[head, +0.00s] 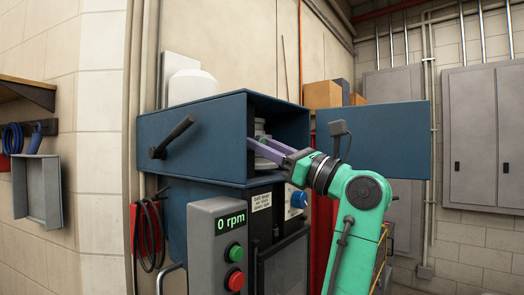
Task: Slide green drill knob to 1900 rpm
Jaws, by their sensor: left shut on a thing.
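The drill housing (190,140) is a dark blue box, open on its right side, with a black lever (172,137) on its front. A pale grey stepped part (260,128) shows inside. My left gripper (262,148) reaches into the opening with its purple fingers at this part and is shut on it; the exact contact is partly hidden by the housing. I cannot make out a separate green knob. My right gripper is not in view.
The blue door (385,138) stands open to the right, behind my green arm. A blue knob (299,200) sits below the opening. Cardboard boxes (322,95) are behind. Grey cabinets (483,135) line the right wall. A grey tray (40,190) hangs at left.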

